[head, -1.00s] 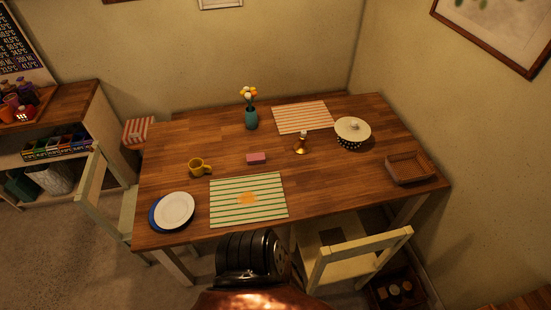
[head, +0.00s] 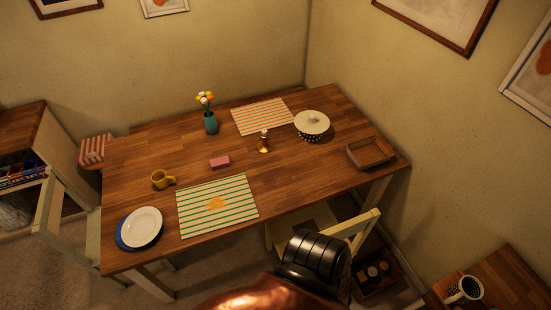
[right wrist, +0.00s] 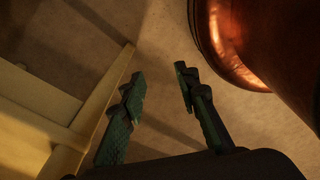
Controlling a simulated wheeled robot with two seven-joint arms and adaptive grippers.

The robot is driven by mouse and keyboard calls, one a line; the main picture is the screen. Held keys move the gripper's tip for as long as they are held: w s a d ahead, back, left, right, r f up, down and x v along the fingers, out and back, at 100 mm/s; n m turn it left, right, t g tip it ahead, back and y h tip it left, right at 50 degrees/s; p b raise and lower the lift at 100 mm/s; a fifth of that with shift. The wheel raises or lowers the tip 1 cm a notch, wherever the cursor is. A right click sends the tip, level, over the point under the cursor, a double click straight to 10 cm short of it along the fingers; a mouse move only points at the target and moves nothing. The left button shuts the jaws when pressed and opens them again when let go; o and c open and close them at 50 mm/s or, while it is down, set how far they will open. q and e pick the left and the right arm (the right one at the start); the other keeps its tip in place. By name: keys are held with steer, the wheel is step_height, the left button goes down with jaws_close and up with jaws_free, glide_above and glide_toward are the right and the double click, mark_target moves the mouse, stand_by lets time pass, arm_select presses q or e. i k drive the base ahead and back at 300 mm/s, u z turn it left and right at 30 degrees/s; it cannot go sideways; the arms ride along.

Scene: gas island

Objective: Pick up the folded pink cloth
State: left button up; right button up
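The folded pink cloth (head: 219,162) is a small block lying on the wooden table (head: 290,176), near its middle in the head view. It lies just beyond the green-striped placemat. My right gripper (right wrist: 161,82) shows in the right wrist view with its two fingers apart and nothing between them. It is over the floor, beside a pale chair, away from the cloth. In the head view neither gripper can be seen. My left gripper is not in view.
A lidded pot (head: 312,123) and wicker tray (head: 371,155) stand right. A pale chair (head: 361,230) stands at the near side.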

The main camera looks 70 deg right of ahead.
mark_target(220, 163)
steer(key=z, duration=0.9)
steer(key=i, duration=0.35)
